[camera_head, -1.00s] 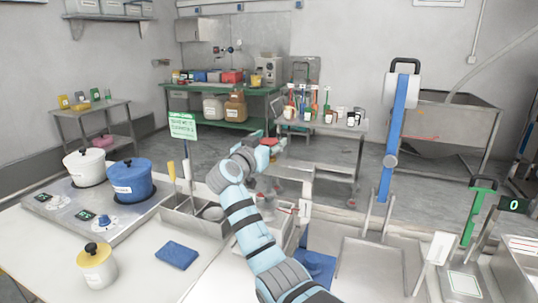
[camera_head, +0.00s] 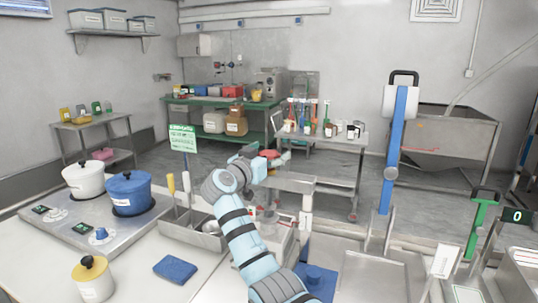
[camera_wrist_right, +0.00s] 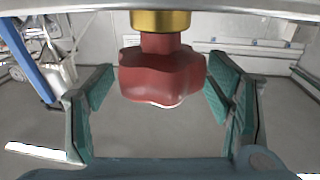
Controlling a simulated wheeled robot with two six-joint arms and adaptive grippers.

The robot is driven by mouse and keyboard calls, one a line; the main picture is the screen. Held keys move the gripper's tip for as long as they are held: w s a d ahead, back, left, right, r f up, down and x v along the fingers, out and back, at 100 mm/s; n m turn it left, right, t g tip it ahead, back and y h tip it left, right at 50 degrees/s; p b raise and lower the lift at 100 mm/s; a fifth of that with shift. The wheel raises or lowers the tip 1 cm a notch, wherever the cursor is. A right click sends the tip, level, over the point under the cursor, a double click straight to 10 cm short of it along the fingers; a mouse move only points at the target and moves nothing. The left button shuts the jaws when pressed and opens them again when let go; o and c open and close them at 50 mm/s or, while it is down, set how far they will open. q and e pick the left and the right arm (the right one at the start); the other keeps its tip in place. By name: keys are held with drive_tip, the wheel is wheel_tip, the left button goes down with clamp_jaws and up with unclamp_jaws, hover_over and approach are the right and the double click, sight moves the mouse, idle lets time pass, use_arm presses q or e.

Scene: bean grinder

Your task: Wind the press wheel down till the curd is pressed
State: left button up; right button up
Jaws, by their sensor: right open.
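The press wheel (camera_wrist_right: 162,78) is a red, lobed knob below a brass collar (camera_wrist_right: 160,20) in the right wrist view. In the head view the red wheel (camera_head: 270,154) shows small at my right gripper (camera_head: 277,160). The grey press frame (camera_head: 306,205) stands just right of my right arm. My arm hides part of the press, and I cannot make out the curd. My left gripper is not in view.
A blue pot (camera_head: 130,195) and a white pot (camera_head: 84,181) stand on the hob at left. A yellow-white jar (camera_head: 93,280) and a blue sponge (camera_head: 176,269) are on the near counter. A tall blue lever (camera_head: 397,150) rises right of the press.

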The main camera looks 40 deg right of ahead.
drive_tip(key=shift+a, duration=0.1)
drive_tip(key=v, duration=1.2)
